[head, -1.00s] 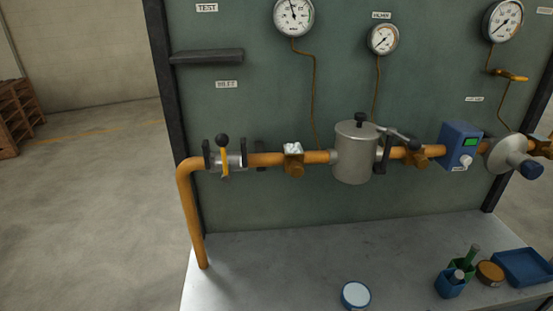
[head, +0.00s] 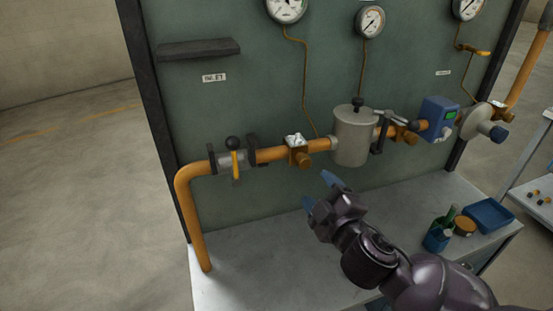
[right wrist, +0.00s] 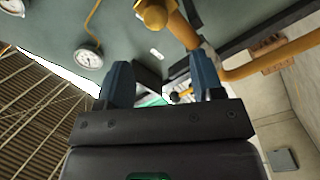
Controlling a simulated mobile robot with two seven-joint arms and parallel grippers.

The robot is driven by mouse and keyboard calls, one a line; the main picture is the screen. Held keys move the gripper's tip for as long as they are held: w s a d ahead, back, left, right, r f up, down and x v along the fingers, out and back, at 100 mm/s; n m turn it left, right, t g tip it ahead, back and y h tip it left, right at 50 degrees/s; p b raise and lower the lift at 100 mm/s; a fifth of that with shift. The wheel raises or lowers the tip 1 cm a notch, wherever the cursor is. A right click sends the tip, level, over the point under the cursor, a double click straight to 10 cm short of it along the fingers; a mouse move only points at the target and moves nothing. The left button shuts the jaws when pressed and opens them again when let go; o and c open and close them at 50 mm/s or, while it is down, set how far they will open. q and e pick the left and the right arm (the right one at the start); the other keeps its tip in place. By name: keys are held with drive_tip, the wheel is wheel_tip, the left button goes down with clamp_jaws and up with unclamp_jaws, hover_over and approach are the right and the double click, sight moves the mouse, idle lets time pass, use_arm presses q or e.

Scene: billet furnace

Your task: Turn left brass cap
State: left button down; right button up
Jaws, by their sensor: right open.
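The left brass cap (head: 300,159) is on a fitting below the orange pipe, between the yellow-handled valve (head: 235,160) and the grey filter housing (head: 352,137). A crumpled silvery piece (head: 294,140) sits on top of that fitting. In the right wrist view a round brass end (right wrist: 153,15) beside the pipe looks like this cap. My right gripper (head: 320,190) is open and empty, with blue fingertips apart, below and slightly right of the cap in the head view and not touching it. The fingers also show in the right wrist view (right wrist: 162,88). My left gripper is not in view.
A similar brass fitting (head: 407,136) sits right of the filter, before a blue meter box (head: 438,119). Gauges hang above on the green panel (head: 230,110). A blue tray (head: 489,214) and a cup of bottles (head: 437,239) stand right on the bench (head: 240,270); its left part is clear.

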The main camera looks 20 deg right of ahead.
sight(306, 165)
drive_tip(key=shift+h, duration=0.3)
drive_tip(key=w, duration=0.3)
drive_tip(key=w+d+p, duration=0.1)
drive_tip(key=w, duration=0.6)
drive_tip(key=shift+w+d+f+p, duration=0.15)
drive_tip(key=shift+w+d+p, duration=0.1)
drive_tip(key=shift+p, duration=0.15)
drive_tip(key=shift+m, duration=0.3)
drive_tip(key=c, duration=0.9)
